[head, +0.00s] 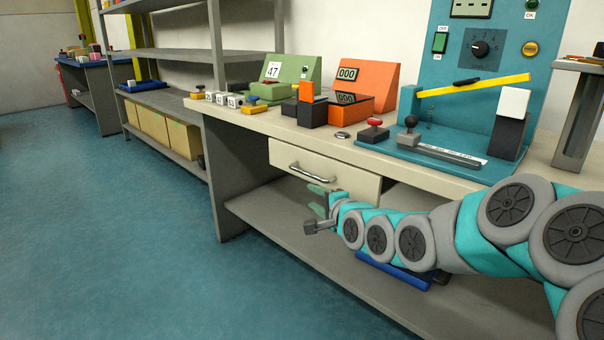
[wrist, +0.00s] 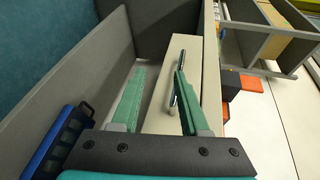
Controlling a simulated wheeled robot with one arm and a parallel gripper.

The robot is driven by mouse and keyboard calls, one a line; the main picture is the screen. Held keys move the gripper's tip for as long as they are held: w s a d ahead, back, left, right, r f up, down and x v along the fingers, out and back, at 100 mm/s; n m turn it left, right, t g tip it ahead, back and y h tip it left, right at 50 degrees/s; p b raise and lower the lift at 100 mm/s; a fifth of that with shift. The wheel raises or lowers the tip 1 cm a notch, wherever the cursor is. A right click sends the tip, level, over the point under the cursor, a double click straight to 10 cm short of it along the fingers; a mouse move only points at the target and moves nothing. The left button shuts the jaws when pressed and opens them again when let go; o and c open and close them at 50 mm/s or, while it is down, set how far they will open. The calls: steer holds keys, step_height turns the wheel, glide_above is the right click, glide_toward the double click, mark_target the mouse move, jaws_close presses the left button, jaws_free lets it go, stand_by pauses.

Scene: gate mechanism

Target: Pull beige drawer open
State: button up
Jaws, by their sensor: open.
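The beige drawer (head: 345,181) sits under the beige worktop and looks shut, its front about level with the bench. A curved metal handle (head: 312,175) is on its front. My gripper (head: 318,200) is open and empty, just below and in front of the handle. In the wrist view the green fingers of my gripper (wrist: 160,72) stand apart before the beige drawer front (wrist: 203,65). The handle (wrist: 178,75) shows close beside the right finger, which partly covers it. I cannot tell whether they touch.
A grey lower shelf (head: 300,235) runs beneath the drawer, with a blue item (head: 395,272) under my arm. A grey side panel (head: 222,180) stands left of the drawer. The blue floor (head: 110,220) on the left is clear.

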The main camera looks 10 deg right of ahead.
mark_target(308, 175)
steer(key=shift+w+a+r+m+t, duration=0.1)
steer(key=shift+w+r+m+t, duration=0.2)
steer(key=shift+w, duration=1.5)
steer(key=shift+w+a+r+m+t, duration=0.15)
steer(key=shift+w+m+t, duration=0.15)
steer(key=shift+w, duration=1.45)
steer(key=shift+w+r+m+t, duration=0.25)
steer(key=shift+w+m, duration=0.15)
steer(key=shift+w, duration=1.4)
jaws_close()
